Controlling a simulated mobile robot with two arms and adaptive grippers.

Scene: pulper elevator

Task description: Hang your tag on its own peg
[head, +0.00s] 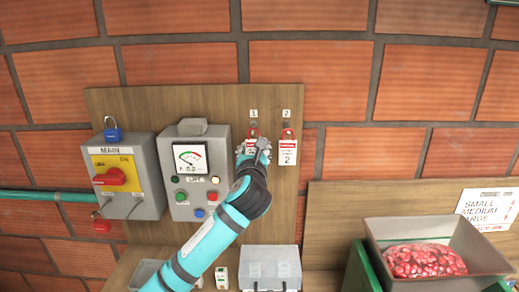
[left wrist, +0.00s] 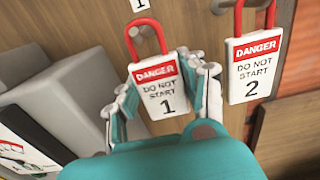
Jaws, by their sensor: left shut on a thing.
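The tag numbered 1 (left wrist: 161,90) is white with a red DANGER band and a red shackle. My left gripper (head: 258,148) is shut on it, with a finger on each side in the left wrist view (left wrist: 165,95). The tag is upright at the peg under label 1 (head: 254,125), and its shackle top is close to that peg in the left wrist view (left wrist: 134,30). I cannot tell whether the shackle is over the peg. The tag numbered 2 (head: 287,152) hangs on the peg under label 2, to the right. My right gripper is not in view.
The MAIN switch box (head: 130,175) with a red handle and blue padlock is at the left. The LIFT control box (head: 190,170) with a gauge is close to the left of the pegs. A grey hopper of red berries (head: 425,260) stands at the right.

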